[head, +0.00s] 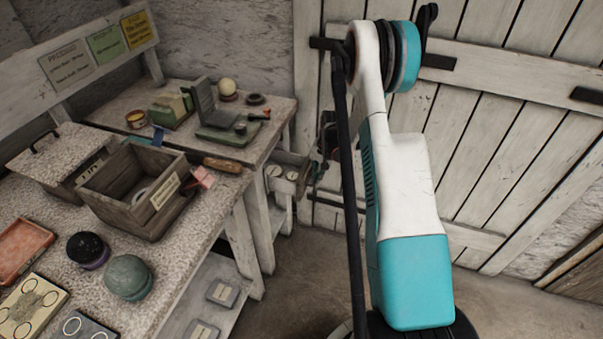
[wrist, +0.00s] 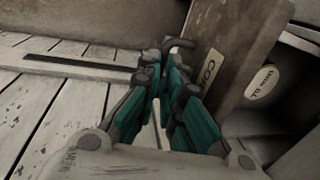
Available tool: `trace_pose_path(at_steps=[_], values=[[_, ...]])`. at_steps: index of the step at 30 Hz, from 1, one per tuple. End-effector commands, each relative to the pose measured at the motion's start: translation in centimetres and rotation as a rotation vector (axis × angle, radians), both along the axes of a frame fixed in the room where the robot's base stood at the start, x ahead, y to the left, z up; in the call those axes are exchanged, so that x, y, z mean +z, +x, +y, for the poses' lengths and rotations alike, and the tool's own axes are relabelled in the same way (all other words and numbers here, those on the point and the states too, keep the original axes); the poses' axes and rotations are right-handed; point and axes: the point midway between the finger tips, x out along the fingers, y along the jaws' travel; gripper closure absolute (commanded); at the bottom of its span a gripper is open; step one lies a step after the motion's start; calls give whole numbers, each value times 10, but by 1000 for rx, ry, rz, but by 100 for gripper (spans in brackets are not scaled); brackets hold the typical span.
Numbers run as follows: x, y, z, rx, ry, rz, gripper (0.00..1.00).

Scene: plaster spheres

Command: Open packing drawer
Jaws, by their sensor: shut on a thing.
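The packing drawer sits under the far bench top. In the wrist view a wooden drawer front (wrist: 235,62) with a pale label fills the upper right.
A white plank door (head: 480,130) with dark hinges is close behind my arm. Open floor (head: 300,270) lies in front of the bench.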

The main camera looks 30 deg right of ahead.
Motion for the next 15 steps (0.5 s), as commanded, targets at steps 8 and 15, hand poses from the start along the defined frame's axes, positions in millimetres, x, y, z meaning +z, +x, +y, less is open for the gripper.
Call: trace_pose_path(at_steps=[8, 15], values=[[0, -35, -28, -2, 0, 0, 100], [0, -46, -35, 0, 0, 0, 100]])
